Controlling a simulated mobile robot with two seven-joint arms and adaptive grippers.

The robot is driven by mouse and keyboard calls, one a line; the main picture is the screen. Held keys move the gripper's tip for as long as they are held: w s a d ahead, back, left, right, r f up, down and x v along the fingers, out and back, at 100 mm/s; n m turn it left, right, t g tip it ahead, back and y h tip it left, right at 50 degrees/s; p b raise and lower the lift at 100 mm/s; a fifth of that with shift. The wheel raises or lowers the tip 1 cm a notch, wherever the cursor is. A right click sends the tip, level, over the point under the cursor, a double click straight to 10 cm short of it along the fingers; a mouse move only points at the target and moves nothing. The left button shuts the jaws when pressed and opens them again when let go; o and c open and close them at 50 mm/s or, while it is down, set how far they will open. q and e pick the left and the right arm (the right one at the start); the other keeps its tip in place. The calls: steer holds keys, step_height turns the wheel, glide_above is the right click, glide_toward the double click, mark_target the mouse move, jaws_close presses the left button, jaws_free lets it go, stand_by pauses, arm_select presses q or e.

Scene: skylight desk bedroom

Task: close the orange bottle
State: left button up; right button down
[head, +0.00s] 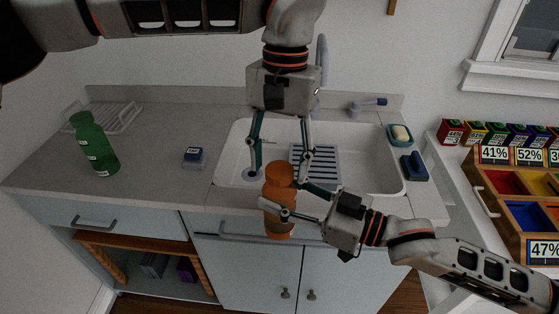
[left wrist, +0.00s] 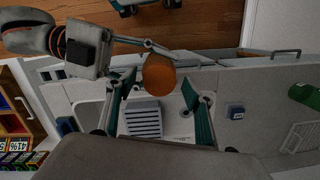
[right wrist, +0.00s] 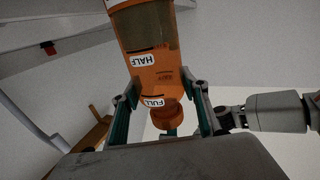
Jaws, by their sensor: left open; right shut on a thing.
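The orange bottle (head: 278,222) is upright in front of the counter edge near the sink, with my right gripper (head: 284,203) shut around its upper body. An orange cap (head: 280,174) shows at its top; I cannot tell whether it is fully seated. In the right wrist view the bottle (right wrist: 150,45) has HALF and FULL labels, with the cap (right wrist: 167,116) at its neck end. My left gripper (head: 279,168) points down from above, open, with a finger on either side of the cap. The left wrist view shows the round cap top (left wrist: 158,75) between the fingers, nearer one of them.
The sink (head: 230,180) lies behind the bottle. A green bottle (head: 94,145), a small blue-and-white box (head: 195,157) and a white dish rack (head: 118,116) stand on the counter to the left. Colored bins (head: 505,183) stand at far right.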

arm_select(q)
step_height(320, 180, up, 4)
steer(key=shift+r, duration=0.15)
steer(key=shift+c, duration=0.4)
